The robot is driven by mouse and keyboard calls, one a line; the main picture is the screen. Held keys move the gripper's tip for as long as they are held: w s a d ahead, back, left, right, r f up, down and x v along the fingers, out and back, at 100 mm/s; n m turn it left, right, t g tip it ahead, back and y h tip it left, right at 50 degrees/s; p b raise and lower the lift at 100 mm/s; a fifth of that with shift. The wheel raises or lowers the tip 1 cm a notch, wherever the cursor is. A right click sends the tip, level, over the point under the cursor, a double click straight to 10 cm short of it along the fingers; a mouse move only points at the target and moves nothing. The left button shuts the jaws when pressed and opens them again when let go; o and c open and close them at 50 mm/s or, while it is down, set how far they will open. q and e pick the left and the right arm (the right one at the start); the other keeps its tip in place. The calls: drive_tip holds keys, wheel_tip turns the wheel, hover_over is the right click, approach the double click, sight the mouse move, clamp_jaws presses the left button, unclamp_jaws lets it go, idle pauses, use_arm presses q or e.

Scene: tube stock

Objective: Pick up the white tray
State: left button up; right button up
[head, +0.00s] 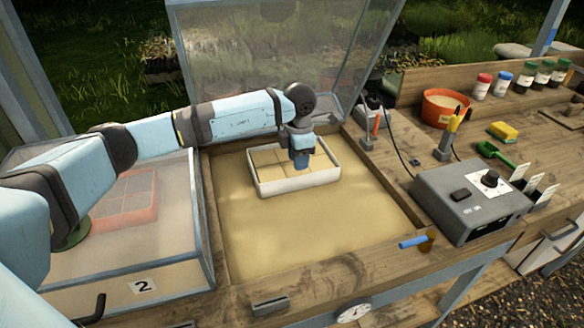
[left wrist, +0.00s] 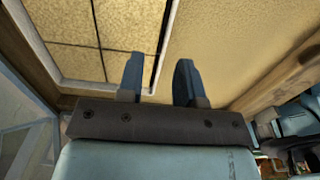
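The white tray (head: 288,187) is a shallow rectangular box with dividers. It sits on the sand bed in the middle of the bench, its compartments filled with sandy material. My left gripper (head: 302,162) points down over the right part of the tray. In the left wrist view, its two blue fingers (left wrist: 158,78) stand apart with a clear gap. The tray's rim (left wrist: 167,35) runs past between them in the picture; I cannot tell how far above the rim the fingertips are. My right gripper is not in view.
A raised clear lid (head: 275,50) stands behind the sand bed. A closed clear-lidded bay (head: 150,245) lies to the left with a red tray inside. A grey control box (head: 470,205), a blue-handled tool (head: 413,241) and an orange pot (head: 443,108) are to the right. Sand in front is clear.

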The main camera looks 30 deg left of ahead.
sight(302, 173)
use_arm(q)
drive_tip(key=shift+d+f, duration=0.2)
drive_tip(key=shift+f, duration=0.4)
drive_tip(key=f, duration=0.4)
drive_tip(key=shift+d, duration=0.3)
clamp_jaws()
